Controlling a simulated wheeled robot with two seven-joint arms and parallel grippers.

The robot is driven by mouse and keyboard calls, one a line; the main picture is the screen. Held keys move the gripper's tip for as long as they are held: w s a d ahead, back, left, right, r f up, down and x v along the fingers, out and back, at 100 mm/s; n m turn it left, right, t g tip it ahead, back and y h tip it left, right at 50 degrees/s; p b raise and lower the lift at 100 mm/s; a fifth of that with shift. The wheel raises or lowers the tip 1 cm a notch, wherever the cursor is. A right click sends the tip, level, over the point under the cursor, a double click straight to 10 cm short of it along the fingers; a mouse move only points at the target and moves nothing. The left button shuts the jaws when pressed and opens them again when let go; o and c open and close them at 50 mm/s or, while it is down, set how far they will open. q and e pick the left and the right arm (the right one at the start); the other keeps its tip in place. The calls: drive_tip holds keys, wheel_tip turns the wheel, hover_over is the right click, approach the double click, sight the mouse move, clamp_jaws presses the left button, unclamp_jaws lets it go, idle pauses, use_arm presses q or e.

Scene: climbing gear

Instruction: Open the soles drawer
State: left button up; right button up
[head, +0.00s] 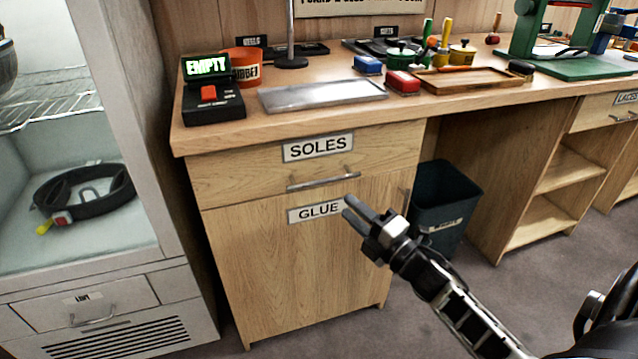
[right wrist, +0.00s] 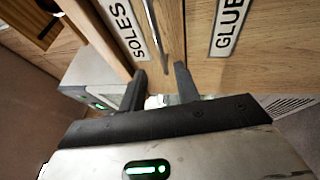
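The soles drawer (head: 240,171) is shut, flush in the wooden bench front, with a white SOLES label (head: 318,147) and a horizontal metal bar handle (head: 323,179). The handle (right wrist: 158,38) also shows in the right wrist view, running down toward the gap between my fingertips. My right gripper (head: 352,208) is open and empty, just below the handle's right end in the head view, in front of the GLUE door. In the right wrist view my right gripper (right wrist: 160,72) has its two dark fingers apart. I cannot tell whether they touch the handle. My left gripper is not in view.
The GLUE cupboard door (head: 290,270) is shut below the drawer. A dark bin (head: 445,195) stands right of it under the bench. A white cabinet (head: 135,250) stands close on the left. A metal tray (head: 322,94) and tools lie on the bench top. Floor in front is clear.

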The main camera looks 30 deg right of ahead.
sight(320, 180)
drive_tip(key=x, duration=1)
drive_tip(key=shift+w+a+f+b, duration=0.1)
drive_tip(key=shift+w+b, duration=0.15)
drive_tip(key=shift+b, duration=0.05)
clamp_jaws()
